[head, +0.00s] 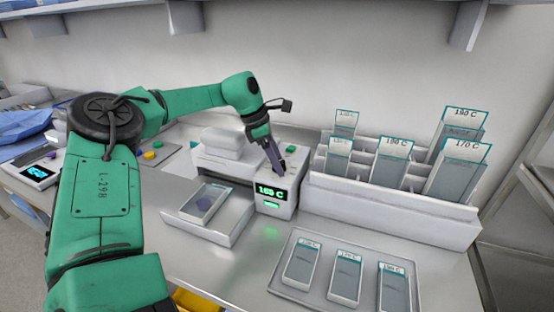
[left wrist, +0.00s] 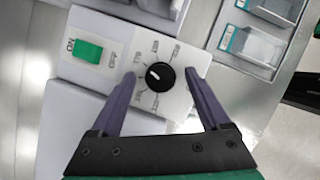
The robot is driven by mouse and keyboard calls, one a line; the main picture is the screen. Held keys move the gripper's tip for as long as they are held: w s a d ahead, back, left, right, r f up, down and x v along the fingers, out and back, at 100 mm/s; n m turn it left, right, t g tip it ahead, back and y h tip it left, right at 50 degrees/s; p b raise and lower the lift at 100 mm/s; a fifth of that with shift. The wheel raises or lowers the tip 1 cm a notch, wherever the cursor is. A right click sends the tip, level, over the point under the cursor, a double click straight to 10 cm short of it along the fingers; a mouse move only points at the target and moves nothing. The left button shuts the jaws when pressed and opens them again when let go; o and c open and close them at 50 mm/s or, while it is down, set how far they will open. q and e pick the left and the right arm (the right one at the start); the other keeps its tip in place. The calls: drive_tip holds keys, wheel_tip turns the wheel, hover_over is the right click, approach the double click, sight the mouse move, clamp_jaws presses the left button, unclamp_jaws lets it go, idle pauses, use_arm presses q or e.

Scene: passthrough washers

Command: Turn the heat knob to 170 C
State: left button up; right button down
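The heat knob (left wrist: 160,77) is black and round with a white mark, set in a white dial plate with printed labels too small to read in the left wrist view. My left gripper (left wrist: 161,72) is open, with a purple finger on each side of the knob and a visible gap to it. In the head view my left gripper (head: 277,162) points down over the top of the white heater unit (head: 275,207) and hides the knob. The unit's green display (head: 270,190) reads 160-something C; the last digit is unclear. My right gripper is not in view.
A green switch (left wrist: 88,51) sits beside the dial. A white rack (head: 390,208) with labelled sleeves stands right of the unit. A metal tray (head: 322,293) with three labelled packs lies in front. A white tray (head: 235,232) with a pack is at left.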

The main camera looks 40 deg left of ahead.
use_arm(q)
drive_tip(key=v, duration=1.4)
drive_tip(key=shift+s+r, duration=0.15)
drive_tip(key=shift+r, duration=0.1)
